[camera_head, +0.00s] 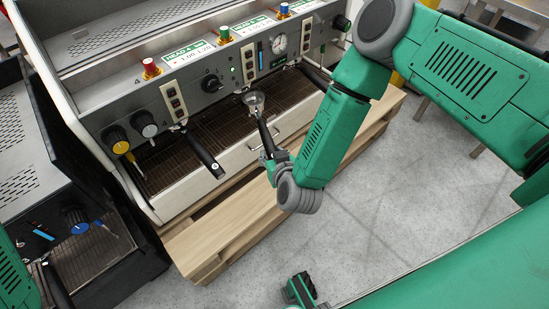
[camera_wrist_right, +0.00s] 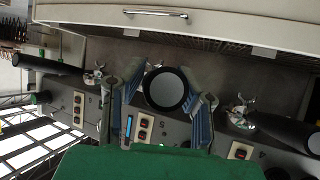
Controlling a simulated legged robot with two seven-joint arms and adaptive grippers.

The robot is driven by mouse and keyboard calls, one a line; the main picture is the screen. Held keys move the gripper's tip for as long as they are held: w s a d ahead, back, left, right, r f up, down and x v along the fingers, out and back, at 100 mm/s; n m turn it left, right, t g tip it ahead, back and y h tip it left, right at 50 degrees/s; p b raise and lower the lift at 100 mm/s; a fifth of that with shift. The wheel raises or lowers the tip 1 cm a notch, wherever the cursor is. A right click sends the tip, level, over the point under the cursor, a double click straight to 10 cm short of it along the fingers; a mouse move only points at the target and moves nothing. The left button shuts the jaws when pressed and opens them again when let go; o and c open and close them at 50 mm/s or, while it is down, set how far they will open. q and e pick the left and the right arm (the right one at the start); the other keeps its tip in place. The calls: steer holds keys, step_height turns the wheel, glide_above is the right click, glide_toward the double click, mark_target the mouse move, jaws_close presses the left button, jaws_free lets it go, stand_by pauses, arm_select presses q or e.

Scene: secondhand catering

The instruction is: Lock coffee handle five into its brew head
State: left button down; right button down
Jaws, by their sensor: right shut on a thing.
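A coffee handle (camera_head: 263,130) with a black grip and a metal basket (camera_head: 254,101) is held in front of the espresso machine (camera_head: 190,97), near the middle of its front. My right gripper (camera_head: 272,155) is shut on the grip's near end. In the right wrist view the round black end of the coffee handle (camera_wrist_right: 166,89) sits between the fingers of my right gripper (camera_wrist_right: 165,105). The basket is out in front of the machine panel's lower edge. The brew head for it cannot be made out. My left gripper does not show clearly.
Another black handle (camera_head: 204,155) sits under the machine to the left, and one (camera_head: 314,76) to the right. The machine stands on a wooden pallet (camera_head: 225,225). A dark second machine (camera_head: 60,190) stands at left. Grey floor (camera_head: 390,215) lies open at right.

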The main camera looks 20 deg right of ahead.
steer(key=shift+w+a, duration=0.2)
steer(key=shift+w, duration=0.35)
steer(key=w+a+m+h+b, duration=0.1)
steer(key=w+a+b, duration=0.3)
steer(key=w, duration=0.2)
steer(key=shift+r, duration=0.15)
stand_by(0.4)
steer(key=shift+a+r, duration=0.1)
steer(key=shift+a, duration=0.05)
steer(key=shift+w+a, duration=0.15)
steer(key=shift+a, duration=0.05)
steer(key=shift+r+p, duration=0.15)
steer(key=shift+p, duration=0.5)
stand_by(1.7)
steer(key=shift+r, duration=0.1)
